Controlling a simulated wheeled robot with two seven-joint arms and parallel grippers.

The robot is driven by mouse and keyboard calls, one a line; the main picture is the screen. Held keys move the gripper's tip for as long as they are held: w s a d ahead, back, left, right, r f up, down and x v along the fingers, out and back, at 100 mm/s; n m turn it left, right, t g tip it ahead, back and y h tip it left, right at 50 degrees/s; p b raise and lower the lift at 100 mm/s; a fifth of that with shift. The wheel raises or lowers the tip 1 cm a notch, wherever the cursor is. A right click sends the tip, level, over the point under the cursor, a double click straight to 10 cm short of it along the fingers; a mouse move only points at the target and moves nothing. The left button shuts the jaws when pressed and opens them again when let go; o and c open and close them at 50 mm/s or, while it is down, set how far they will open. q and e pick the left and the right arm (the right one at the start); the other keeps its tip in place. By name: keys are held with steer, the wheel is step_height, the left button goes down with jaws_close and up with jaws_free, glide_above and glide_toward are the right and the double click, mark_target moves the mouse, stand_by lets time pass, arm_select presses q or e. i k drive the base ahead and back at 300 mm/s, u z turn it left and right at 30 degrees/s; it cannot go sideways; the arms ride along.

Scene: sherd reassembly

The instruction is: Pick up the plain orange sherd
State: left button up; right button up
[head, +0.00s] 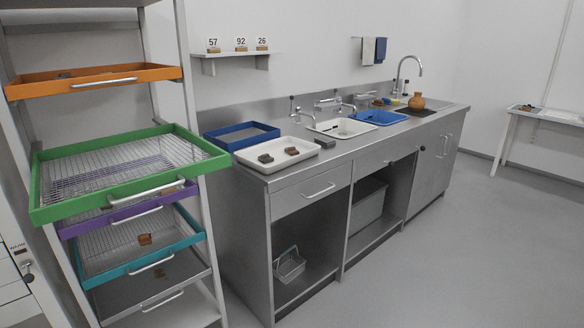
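No sherd can be singled out with certainty as the plain orange one; the pieces are small at this distance. An orange-brown sherd (145,239) lies in the teal-framed mesh drawer (128,268) of the rack at left. A brownish sherd (292,151) and a dark grey sherd (265,158) lie apart in the white tray (283,168) on the steel counter. Dark brown pieces (160,273) show in the grey drawer below the teal one. Neither of my grippers is in view.
A green-framed drawer (120,200) sticks out from the rack above a purple one. The counter (345,160) also holds a blue tray (238,146), a white basin (341,134), a blue basin (377,124) and an orange pot (417,102). The floor (430,250) at right is clear.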

mark_target(292, 151)
steer(key=z, duration=1)
steer(key=i, duration=0.95)
steer(key=u, duration=0.3)
